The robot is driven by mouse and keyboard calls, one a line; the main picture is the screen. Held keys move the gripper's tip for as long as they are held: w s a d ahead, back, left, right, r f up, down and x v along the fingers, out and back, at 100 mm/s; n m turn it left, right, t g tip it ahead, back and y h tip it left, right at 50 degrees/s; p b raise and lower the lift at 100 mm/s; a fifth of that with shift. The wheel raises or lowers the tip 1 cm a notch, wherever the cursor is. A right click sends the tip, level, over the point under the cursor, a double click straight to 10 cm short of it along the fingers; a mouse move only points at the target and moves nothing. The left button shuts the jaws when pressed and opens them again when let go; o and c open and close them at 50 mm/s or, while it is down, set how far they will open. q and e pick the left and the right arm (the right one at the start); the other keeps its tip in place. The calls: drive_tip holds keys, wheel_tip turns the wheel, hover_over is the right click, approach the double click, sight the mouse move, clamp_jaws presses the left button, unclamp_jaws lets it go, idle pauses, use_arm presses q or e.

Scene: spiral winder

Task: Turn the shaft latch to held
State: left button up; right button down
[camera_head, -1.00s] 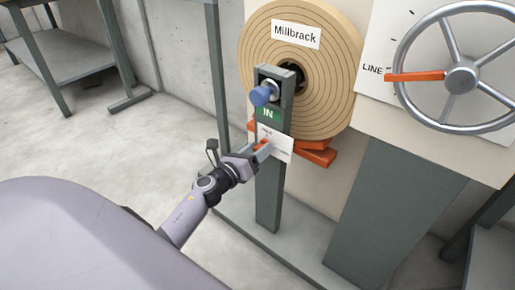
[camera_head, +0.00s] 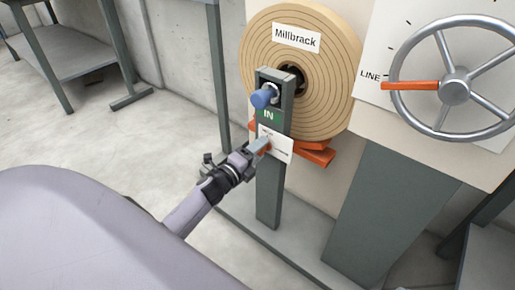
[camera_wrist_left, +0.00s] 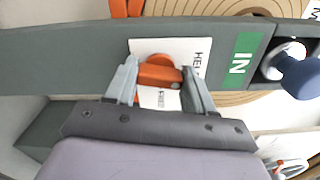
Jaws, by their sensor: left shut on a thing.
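The orange shaft latch (camera_wrist_left: 158,74) sits on a white label plate (camera_head: 276,143) on the grey post, below the green IN sign. In the wrist view its bar lies between the two fingers of my left gripper (camera_wrist_left: 163,85), which is shut on it. A word starting "HEL" shows on the plate to the right of the latch; the smaller lettering is hard to read. In the head view my left gripper (camera_head: 262,146) reaches the plate from the lower left and mostly hides the latch. My right gripper is not in view.
A blue knob (camera_head: 263,97) sticks out of the post above the IN sign (camera_head: 269,115). Behind is the tan Millbrack roll (camera_head: 325,75), with orange parts (camera_head: 315,157) below it. A large handwheel (camera_head: 454,86) with an orange spoke at LINE stands right.

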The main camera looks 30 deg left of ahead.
use_arm(q)
drive_tip(key=shift+a+n+p, duration=0.1)
drive_tip(key=shift+n+p, duration=0.25)
drive_tip(key=shift+n, duration=0.85)
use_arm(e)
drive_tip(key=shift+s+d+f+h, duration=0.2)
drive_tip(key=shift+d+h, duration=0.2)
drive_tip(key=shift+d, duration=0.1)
use_arm(q)
drive_tip(key=o, duration=1)
drive_tip(key=shift+o, duration=0.2)
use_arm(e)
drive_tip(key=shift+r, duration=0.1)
